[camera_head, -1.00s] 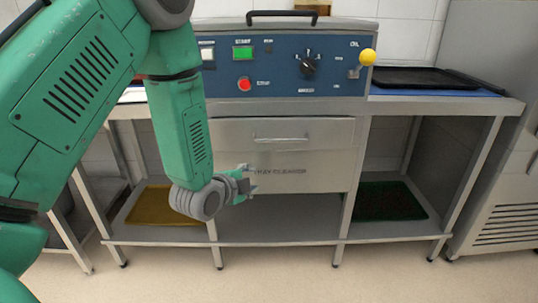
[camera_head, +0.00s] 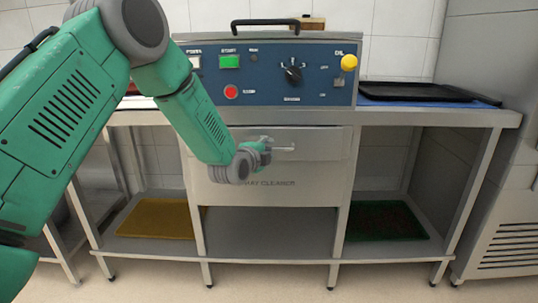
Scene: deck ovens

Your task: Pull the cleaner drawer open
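The cleaner drawer (camera_head: 325,142) is a flat steel front under the blue control panel, with a horizontal bar handle (camera_head: 287,148). A panel lettered "TRAY CLEANER" (camera_head: 262,183) lies below it. The drawer looks shut or nearly so. My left gripper (camera_head: 268,149) is at the left end of the handle, with its fingers pointing right and overlapping the bar in the view. The wrist hides part of the drawer front, and I cannot tell whether the fingers are closed on the bar. My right gripper is out of view.
The blue control panel (camera_head: 260,80) above carries a dial, buttons and a yellow ball-ended lever (camera_head: 349,62). A dark tray (camera_head: 415,92) lies on the right counter. Yellow (camera_head: 158,219) and green (camera_head: 386,220) trays lie on the lower shelf. Space before the drawer looks free.

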